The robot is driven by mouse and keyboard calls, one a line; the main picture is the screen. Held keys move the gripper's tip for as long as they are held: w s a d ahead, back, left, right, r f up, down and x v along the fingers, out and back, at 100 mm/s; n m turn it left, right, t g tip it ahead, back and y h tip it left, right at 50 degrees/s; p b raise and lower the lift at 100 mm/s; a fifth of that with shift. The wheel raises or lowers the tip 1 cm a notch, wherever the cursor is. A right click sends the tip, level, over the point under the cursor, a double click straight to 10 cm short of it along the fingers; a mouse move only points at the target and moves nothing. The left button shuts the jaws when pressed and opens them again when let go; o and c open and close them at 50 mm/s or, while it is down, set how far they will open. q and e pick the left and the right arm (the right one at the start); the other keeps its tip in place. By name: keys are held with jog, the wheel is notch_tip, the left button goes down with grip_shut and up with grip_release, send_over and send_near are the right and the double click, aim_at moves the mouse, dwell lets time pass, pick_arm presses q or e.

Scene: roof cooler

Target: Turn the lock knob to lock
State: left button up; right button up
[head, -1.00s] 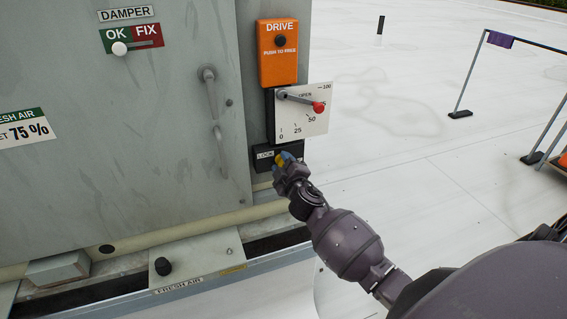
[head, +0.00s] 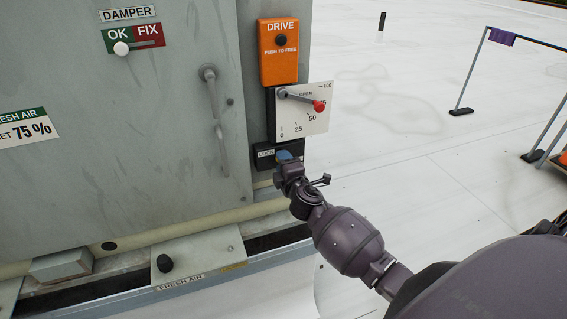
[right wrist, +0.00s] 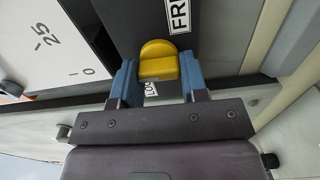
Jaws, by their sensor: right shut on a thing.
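The yellow lock knob (right wrist: 158,62) sits on a dark plate below the dial; in the head view my gripper hides it. My right gripper (head: 287,158) reaches the plate (head: 263,163) beside its LOCK label (head: 265,154). In the right wrist view its blue fingers (right wrist: 158,82) stand on both sides of the knob, shut on it. Part of a LOCK label shows below the knob there, and a label starting "FR" (right wrist: 178,15) lies above it. My left gripper is not in view.
Above the plate are a white dial (head: 297,122) with a red-tipped lever (head: 318,106) and an orange DRIVE box (head: 278,52). A door handle (head: 211,85) stands out to the left. The roof floor (head: 400,130) on the right is mostly clear.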

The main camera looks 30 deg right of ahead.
dwell(0.3)
jog(key=o, duration=0.9)
jog(key=shift+s, duration=0.1)
jog(key=v, duration=1)
jog(key=shift+s, duration=0.3)
